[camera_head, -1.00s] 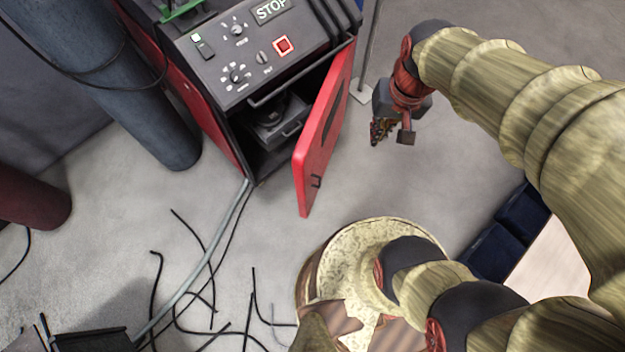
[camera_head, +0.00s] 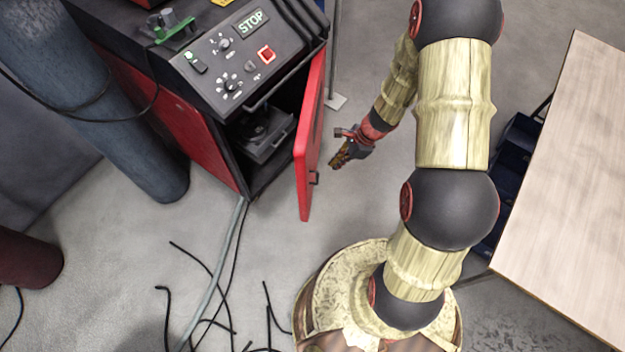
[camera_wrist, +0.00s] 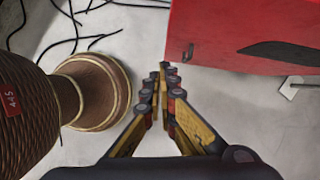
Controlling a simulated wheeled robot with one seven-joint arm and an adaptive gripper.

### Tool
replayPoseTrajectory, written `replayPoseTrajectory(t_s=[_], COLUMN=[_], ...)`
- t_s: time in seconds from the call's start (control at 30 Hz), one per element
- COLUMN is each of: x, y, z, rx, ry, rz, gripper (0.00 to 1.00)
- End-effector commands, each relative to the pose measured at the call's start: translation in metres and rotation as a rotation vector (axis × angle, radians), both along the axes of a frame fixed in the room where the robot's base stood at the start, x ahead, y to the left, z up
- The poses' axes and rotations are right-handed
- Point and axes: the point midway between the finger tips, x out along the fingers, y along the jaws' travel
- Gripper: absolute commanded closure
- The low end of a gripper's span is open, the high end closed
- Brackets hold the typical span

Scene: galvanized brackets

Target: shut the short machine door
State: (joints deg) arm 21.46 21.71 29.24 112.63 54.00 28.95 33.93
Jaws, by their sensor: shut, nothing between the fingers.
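The short red machine door (camera_head: 311,130) stands open on the front of the machine (camera_head: 218,75), swung out toward the viewer. The dark inside of the machine shows to the left of the door. My gripper (camera_head: 337,162) is just right of the door, beside its outer face, and looks apart from it. In the wrist view the red door (camera_wrist: 240,38) fills the upper right, with a small dark handle (camera_wrist: 188,52) near its lower left corner. My shut, empty gripper (camera_wrist: 160,72) points just left of that handle.
Loose black cables (camera_head: 205,300) and a grey hose lie on the floor at lower left. A blue-grey cylinder (camera_head: 130,130) stands left of the machine. A wooden table (camera_head: 570,190) is at the right. A thin pole (camera_head: 334,60) stands behind the door.

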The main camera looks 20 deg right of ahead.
Motion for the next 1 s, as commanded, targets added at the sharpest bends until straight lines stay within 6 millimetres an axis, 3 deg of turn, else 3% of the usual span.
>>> replayPoseTrajectory(t_s=[0.07, 0.33, 0.87, 1.0], x=[0.013, 0.016, 0.03, 0.041], y=[-0.008, -0.009, 0.023, 0.043], z=[0.002, -0.008, -0.098, -0.093], rx=[-0.012, -0.017, -0.017, -0.017], ry=[-0.001, 0.02, 0.022, 0.018], rz=[-0.094, -0.176, -0.172, -0.169], gripper=[1.0, 1.0, 1.0, 1.0])
